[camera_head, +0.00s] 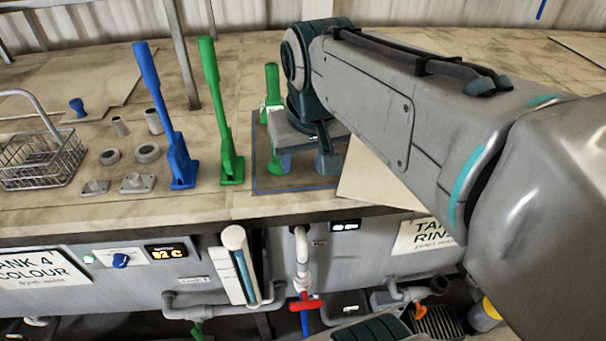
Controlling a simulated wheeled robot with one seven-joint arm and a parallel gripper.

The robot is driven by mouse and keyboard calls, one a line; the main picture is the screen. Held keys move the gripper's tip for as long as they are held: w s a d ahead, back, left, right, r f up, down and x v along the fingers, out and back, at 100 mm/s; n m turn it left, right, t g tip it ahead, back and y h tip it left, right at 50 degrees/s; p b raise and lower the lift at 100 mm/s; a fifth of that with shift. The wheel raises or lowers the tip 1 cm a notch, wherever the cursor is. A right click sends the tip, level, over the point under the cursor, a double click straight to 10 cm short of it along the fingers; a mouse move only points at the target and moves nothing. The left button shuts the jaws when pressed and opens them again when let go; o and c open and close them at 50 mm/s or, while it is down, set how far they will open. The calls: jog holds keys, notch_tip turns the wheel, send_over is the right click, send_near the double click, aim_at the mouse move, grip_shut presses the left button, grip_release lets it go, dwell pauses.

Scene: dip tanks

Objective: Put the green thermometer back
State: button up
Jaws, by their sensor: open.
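A green upright piece (272,88) stands partly hidden behind my gripper, with a white part on its side; it may be the green thermometer. A taller green piece (218,110) with a foot stands to its left, and I cannot tell for certain which one the task names. My gripper (304,163) is open, pointing down low over a dark square mat with a blue outline (262,187). Its two fingertips are apart. A green rounded foot shows beside the left fingertip; whether they touch is unclear.
A tall blue piece (165,120) stands left of the taller green one. Small grey fittings (137,183) and a wire basket (40,160) are further left. A pale sheet (375,185) lies right of the mat. The bench's front edge drops to tank panels and pipes.

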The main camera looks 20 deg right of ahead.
jog(key=s+f, duration=0.6)
jog(key=f, duration=0.1)
jog(key=shift+d+t, duration=0.25)
jog(key=shift+t, duration=0.15)
